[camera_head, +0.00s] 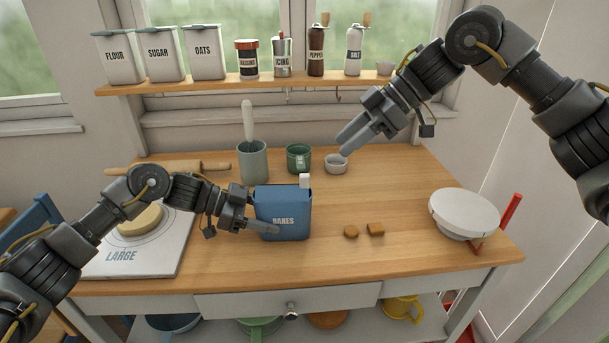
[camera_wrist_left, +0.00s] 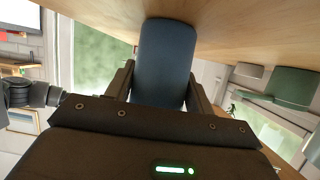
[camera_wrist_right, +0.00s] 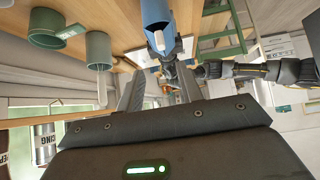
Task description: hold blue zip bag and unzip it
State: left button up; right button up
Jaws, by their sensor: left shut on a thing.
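The blue zip bag (camera_head: 273,202), lettered "BAKES", stands upright on the wooden worktop. A white tab (camera_head: 304,181) sticks up at its top right corner. My left gripper (camera_head: 268,226) is shut on the bag's left side, one finger across its front. In the left wrist view the bag (camera_wrist_left: 164,62) fills the space between the fingers. My right gripper (camera_head: 352,136) is in the air above and to the right of the bag, apart from it. Its fingers are apart and empty in the right wrist view (camera_wrist_right: 161,92), where the bag (camera_wrist_right: 156,12) shows beyond them.
A green-grey crock (camera_head: 252,162), a green mug (camera_head: 299,158) and a small white bowl (camera_head: 336,163) stand behind the bag. Two brown pieces (camera_head: 376,229) lie to its right, near a white round scale pan (camera_head: 464,213). A board (camera_head: 150,262) lies left. The worktop between is clear.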

aim_at(306, 175)
jog(key=x, duration=1.2)
jog(key=shift+s+a, duration=0.1)
jog(key=shift+s, duration=0.05)
jog(key=shift+c, duration=0.2)
grip_shut()
